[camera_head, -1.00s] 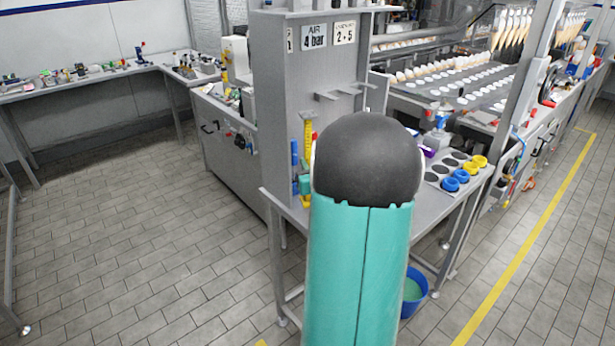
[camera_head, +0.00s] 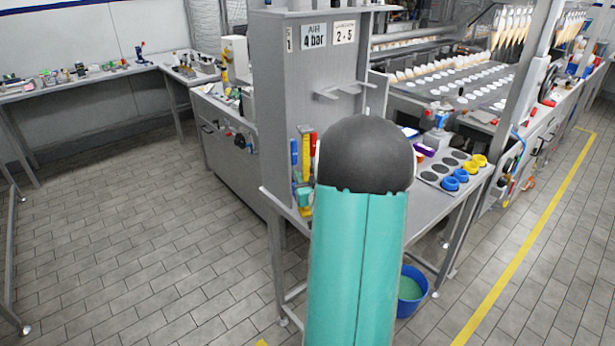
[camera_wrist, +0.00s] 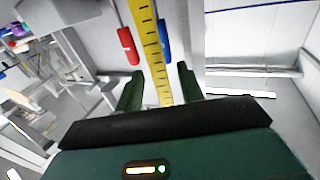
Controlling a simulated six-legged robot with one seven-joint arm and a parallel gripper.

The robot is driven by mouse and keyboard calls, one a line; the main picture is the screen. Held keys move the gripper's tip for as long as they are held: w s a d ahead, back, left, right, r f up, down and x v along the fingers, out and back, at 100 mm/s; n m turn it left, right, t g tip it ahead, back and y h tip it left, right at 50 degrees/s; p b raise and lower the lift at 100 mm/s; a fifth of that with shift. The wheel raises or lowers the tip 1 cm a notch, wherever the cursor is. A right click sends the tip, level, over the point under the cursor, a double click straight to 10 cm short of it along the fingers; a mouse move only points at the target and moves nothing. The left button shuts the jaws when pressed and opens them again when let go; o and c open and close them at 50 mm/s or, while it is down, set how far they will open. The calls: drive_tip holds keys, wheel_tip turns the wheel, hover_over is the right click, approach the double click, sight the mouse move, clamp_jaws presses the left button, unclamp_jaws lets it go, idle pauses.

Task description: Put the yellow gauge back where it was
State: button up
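The yellow gauge (camera_wrist: 156,60) is a long flat strip with black tick marks. In the wrist view it runs from the top edge down between the two green fingers of my gripper (camera_wrist: 160,72). The fingers stand apart, with a visible gap at the gauge's right side, so my gripper looks open around it. A red item (camera_wrist: 127,46) and a blue item (camera_wrist: 163,38) sit on either side, behind the gauge. In the head view a yellow piece (camera_head: 306,158), likely the gauge, shows at the grey panel beside blue and red pieces. My arm hides the gripper there.
The grey panel (camera_head: 330,60) rises from a metal table, with a small bracket on its face. A tray with round holes (camera_head: 433,177) and blue and yellow rings lies right of my arm. A blue bucket (camera_head: 412,290) stands below. Floor at left is clear.

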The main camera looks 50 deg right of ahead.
drive_tip(key=shift+s+r, duration=0.1)
drive_tip(key=shift+r, duration=0.05)
drive_tip(key=v, duration=1.2)
drive_tip(key=w+a+r+n+g+y, duration=0.1)
drive_tip(key=w+a+r+g+y, duration=0.2)
drive_tip(key=a, duration=0.6)
drive_tip(key=w+a+r+n+g+y, duration=0.1)
drive_tip(key=w+a+r+n, duration=0.1)
drive_tip(key=w+a, duration=0.55)
drive_tip(key=s+a+r+n+g+y, duration=0.1)
drive_tip(key=s+a+n+g+y, duration=0.1)
drive_tip(key=s+a, duration=0.5)
drive_tip(key=s+a+r+n+g+y, duration=0.1)
drive_tip(key=s+a, duration=0.6)
drive_tip(key=a, duration=1)
drive_tip(key=n+g+y, duration=0.1)
drive_tip(key=g+y, duration=0.1)
drive_tip(key=y, duration=0.1)
drive_tip(key=shift+a+r, duration=0.3)
drive_tip(key=shift+a, duration=0.05)
drive_tip(key=shift+s, duration=0.1)
